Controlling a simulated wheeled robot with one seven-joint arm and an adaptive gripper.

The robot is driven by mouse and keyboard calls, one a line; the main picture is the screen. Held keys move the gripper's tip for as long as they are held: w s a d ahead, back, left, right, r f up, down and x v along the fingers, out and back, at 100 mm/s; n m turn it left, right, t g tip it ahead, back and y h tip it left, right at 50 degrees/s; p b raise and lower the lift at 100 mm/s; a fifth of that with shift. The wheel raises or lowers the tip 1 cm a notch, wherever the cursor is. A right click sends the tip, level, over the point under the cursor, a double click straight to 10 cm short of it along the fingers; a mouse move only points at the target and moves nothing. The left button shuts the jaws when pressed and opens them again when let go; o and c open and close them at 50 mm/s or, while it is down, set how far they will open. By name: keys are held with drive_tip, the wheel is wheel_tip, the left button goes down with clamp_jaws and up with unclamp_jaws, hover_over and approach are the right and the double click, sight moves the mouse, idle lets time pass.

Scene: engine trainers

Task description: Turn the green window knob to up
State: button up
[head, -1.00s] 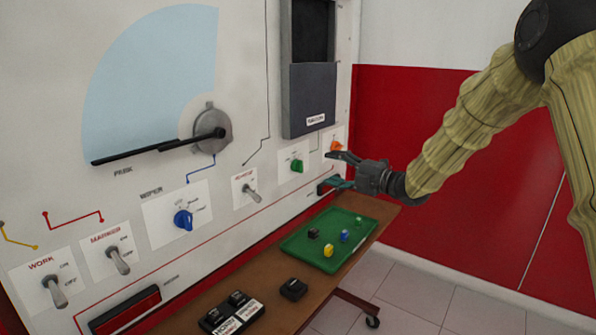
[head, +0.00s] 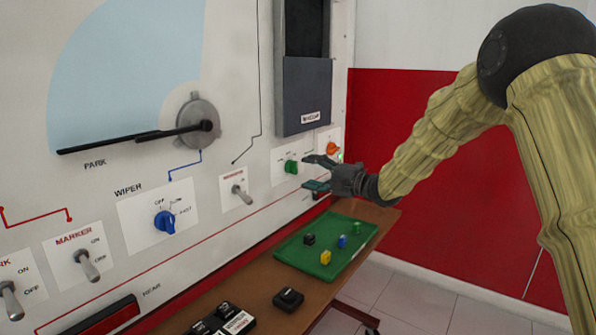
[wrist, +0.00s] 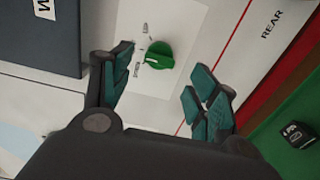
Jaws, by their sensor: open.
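The green window knob (head: 291,166) sits on a small white plate on the upright panel, below the dark grey window box (head: 306,95). In the wrist view the green knob (wrist: 160,55) shows between and beyond my fingertips, with small markings beside it that I cannot read. My gripper (head: 317,173) is open and just to the right of the knob in the head view. In the wrist view the fingers of my gripper (wrist: 165,82) stand apart on either side of the knob, with no visible contact.
A toggle switch (head: 242,194) and a blue wiper knob (head: 165,222) are to the left. A green tray (head: 297,256) with several small blocks lies on the brown shelf (head: 262,300) below.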

sight(297, 168)
drive_tip(key=shift+x, duration=2.8)
drive_tip(key=c, duration=1)
